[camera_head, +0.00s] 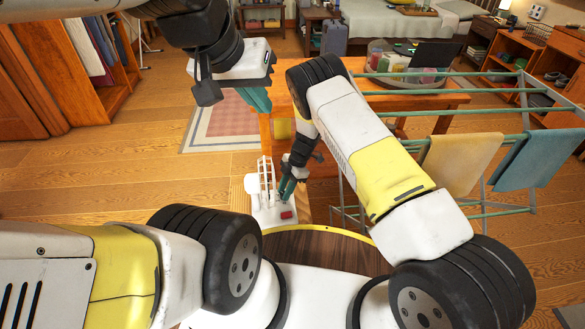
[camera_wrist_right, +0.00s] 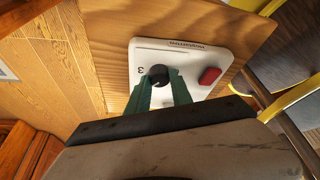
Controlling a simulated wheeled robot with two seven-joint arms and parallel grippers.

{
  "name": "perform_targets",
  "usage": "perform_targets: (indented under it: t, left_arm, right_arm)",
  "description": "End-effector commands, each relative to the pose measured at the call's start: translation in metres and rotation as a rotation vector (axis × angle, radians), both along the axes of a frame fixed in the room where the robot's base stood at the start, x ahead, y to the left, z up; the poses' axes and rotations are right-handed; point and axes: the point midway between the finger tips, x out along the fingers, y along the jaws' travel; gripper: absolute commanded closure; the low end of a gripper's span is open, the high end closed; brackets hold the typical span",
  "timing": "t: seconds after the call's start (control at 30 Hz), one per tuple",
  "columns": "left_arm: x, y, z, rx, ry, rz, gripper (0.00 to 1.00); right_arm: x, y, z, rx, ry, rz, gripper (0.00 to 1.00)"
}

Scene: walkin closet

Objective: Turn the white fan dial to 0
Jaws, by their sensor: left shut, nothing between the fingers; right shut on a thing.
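The white fan (camera_head: 262,208) stands upright on a small wooden surface in front of me in the head view. Its base (camera_wrist_right: 198,55) fills the middle of the right wrist view, with a black round dial (camera_wrist_right: 158,74) and a red switch (camera_wrist_right: 209,76). A "3" is printed left of the dial; a 0 mark cannot be made out. My right gripper (camera_head: 286,190) points down at the base, its teal fingers (camera_wrist_right: 161,88) shut on the dial. The fingers partly hide the dial's front side. My left gripper (camera_head: 260,104) is shut and empty, high above and behind the fan.
A wooden table (camera_head: 425,101) with colored containers and a dark laptop stands behind my right arm. A green drying rack (camera_head: 485,140) with yellow and blue towels is on the right. A pink rug (camera_head: 224,124) and open wooden floor lie to the left.

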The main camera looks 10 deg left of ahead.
Motion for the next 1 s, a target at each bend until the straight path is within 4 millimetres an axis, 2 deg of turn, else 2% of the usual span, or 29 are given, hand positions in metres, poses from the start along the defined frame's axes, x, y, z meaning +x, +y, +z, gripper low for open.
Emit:
perform_targets:
  t: [0.2, 0.43, 1.0]
  left_arm:
    - [0.0, 0.0, 0.0, 0.0, 0.0, 0.0, 1.0]
    - [0.0, 0.0, 0.0, 0.0, 0.0, 0.0, 1.0]
    - [0.0, 0.0, 0.0, 0.0, 0.0, 0.0, 1.0]
  right_arm:
    - [0.0012, 0.0009, -0.0007, -0.002, -0.002, 0.16, 1.0]
    - [0.0016, 0.0012, -0.0007, -0.001, -0.002, 0.268, 1.0]
    - [0.0017, 0.0019, -0.0005, 0.001, -0.002, 0.324, 1.0]
